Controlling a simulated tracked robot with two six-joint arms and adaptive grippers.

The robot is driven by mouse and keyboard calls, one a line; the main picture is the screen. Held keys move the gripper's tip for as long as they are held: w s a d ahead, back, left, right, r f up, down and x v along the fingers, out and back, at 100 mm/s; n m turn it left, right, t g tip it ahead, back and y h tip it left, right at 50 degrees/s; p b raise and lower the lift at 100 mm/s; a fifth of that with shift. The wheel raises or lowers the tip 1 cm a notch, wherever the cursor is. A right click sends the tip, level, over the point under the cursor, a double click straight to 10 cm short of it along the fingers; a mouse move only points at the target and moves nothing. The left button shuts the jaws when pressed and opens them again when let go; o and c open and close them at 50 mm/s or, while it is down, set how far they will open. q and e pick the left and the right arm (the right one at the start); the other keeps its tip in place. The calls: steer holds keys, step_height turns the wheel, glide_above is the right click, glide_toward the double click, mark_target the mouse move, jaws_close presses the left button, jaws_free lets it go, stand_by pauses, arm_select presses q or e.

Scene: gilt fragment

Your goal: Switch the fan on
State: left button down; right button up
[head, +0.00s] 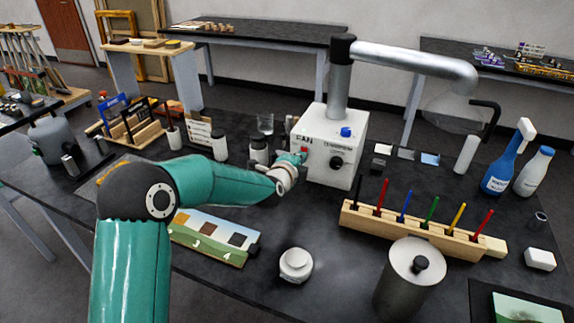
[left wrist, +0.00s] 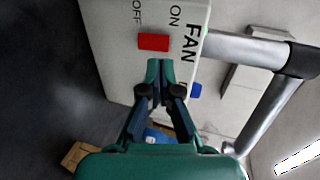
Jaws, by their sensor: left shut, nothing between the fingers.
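The white fan box (head: 330,125) stands on the black bench, with a grey duct pipe (head: 338,90) rising from its top. Its front carries a red switch (head: 304,150) and a black knob (head: 336,164). In the left wrist view the red switch (left wrist: 153,42) sits beside the ON and OFF labels; I cannot tell which position it is in. My left gripper (head: 299,158) is at the front of the box, close to the switch. In the left wrist view its shut, empty fingertips (left wrist: 160,66) are just below the switch; contact is unclear. My right gripper is not in view.
A wooden rack (head: 420,232) with coloured sticks stands right of the arm. A white jar (head: 296,264) and a metal canister (head: 408,282) are nearer the front. A black-lidded jar (head: 259,151) stands left of the box. A blue bottle (head: 505,165) is at right.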

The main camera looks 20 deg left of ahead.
arm_select(q)
steer(key=r+b+v, duration=0.1)
steer(key=v, duration=0.9)
steer(key=shift+w+r, duration=0.15)
steer(key=shift+r, duration=0.3)
steer(key=shift+f, duration=0.1)
